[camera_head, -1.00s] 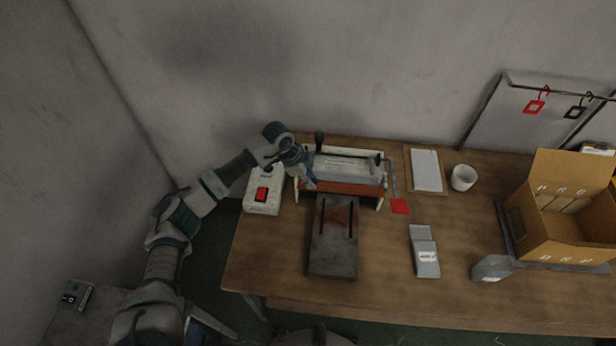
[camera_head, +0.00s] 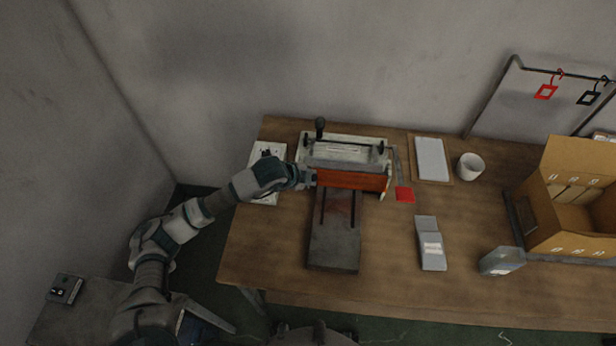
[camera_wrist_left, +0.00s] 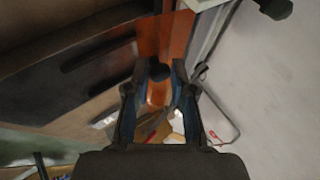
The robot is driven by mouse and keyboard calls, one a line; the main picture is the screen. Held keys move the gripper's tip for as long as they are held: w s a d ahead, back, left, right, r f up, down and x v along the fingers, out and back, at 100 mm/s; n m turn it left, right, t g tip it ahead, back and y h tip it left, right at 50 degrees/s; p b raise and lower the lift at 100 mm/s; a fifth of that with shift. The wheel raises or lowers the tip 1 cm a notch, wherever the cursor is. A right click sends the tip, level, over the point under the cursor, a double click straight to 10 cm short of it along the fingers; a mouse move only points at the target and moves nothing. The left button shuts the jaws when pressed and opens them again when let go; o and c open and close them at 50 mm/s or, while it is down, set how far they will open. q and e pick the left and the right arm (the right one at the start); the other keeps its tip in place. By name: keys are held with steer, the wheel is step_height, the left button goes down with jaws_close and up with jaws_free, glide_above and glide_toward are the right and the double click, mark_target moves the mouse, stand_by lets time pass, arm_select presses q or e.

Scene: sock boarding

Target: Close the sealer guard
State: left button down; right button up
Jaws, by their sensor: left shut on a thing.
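The sealer (camera_head: 345,150) stands at the back of the table, with a pale top and a black lever knob. Its orange guard (camera_head: 352,180) faces the front, above the dark slotted plate (camera_head: 335,240). My left gripper (camera_head: 311,178) is at the guard's left end. In the left wrist view my left gripper (camera_wrist_left: 160,75) is shut on a dark rounded part at the orange guard (camera_wrist_left: 178,45); the fingers partly hide the grip. My right gripper is not in view.
A red tag (camera_head: 404,194), grey pouch (camera_head: 431,243), white cup (camera_head: 470,166) and open carton (camera_head: 570,205) lie to the right.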

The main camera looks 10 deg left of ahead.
arm_select(q)
steer(key=shift+s+d, duration=0.1)
steer(key=shift+d, duration=0.1)
stand_by(0.3)
steer(key=c, duration=1.1)
jaws_free()
steer(key=shift+o, duration=0.5)
steer(key=shift+d, duration=0.15)
steer(key=v, duration=1.2)
steer(key=shift+o, duration=0.2)
